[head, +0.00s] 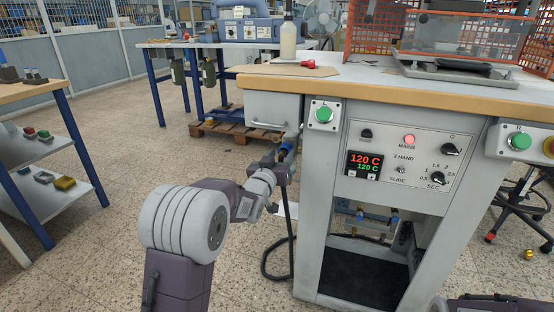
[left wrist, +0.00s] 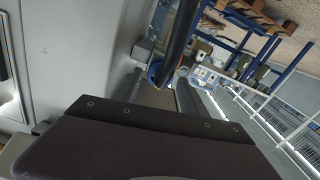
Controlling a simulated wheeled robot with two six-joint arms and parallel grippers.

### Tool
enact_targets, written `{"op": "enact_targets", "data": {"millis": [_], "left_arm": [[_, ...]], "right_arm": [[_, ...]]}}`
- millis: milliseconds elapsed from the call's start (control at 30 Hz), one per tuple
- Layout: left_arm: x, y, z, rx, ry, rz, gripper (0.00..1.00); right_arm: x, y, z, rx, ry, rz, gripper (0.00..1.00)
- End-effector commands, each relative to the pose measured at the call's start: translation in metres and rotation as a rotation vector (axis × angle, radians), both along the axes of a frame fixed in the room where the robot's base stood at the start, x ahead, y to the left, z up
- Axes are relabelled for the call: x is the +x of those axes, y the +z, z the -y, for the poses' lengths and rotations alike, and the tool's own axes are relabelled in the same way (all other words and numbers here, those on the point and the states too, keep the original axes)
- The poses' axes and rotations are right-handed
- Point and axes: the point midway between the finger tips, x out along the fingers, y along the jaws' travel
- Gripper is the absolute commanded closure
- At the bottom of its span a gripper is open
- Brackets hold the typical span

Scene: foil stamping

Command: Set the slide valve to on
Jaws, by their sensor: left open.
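The slide valve (head: 284,152), with a blue collar and a brass-coloured part, is on the left side of the machine below the grey drawer. In the left wrist view its blue collar (left wrist: 155,73) shows beside a black hose. My left gripper (head: 288,164) is open and close to the valve, partly hiding it. In the left wrist view the grey fingers of the left gripper (left wrist: 168,92) reach towards the collar. I cannot tell whether they touch it. My right gripper is out of view.
A black hose (head: 290,240) hangs to the floor on the machine's left. A shelf unit (head: 50,165) stands at the far left. The floor between is clear.

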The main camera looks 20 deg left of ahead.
Motion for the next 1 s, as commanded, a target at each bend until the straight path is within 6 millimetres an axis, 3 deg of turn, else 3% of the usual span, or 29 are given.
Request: {"op": "enact_targets", "data": {"millis": [300, 767, 867, 967, 1000], "left_arm": [[-0.052, 0.002, -0.003, -0.001, 0.001, -0.001, 0.5], [-0.058, 0.0, -0.002, -0.001, 0.0, 0.001, 0.5], [-0.058, 0.011, 0.003, 0.001, -0.011, 0.01, 0.5], [-0.072, 0.052, 0.023, -0.002, -0.041, 0.033, 0.5], [-0.086, 0.038, 0.028, -0.002, -0.036, -0.071, 0.5]], "right_arm": [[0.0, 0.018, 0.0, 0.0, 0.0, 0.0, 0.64], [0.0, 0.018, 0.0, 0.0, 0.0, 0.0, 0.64], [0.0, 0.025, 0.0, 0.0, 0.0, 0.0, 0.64], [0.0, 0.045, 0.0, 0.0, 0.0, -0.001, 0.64], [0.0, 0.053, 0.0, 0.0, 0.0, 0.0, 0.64]]}}
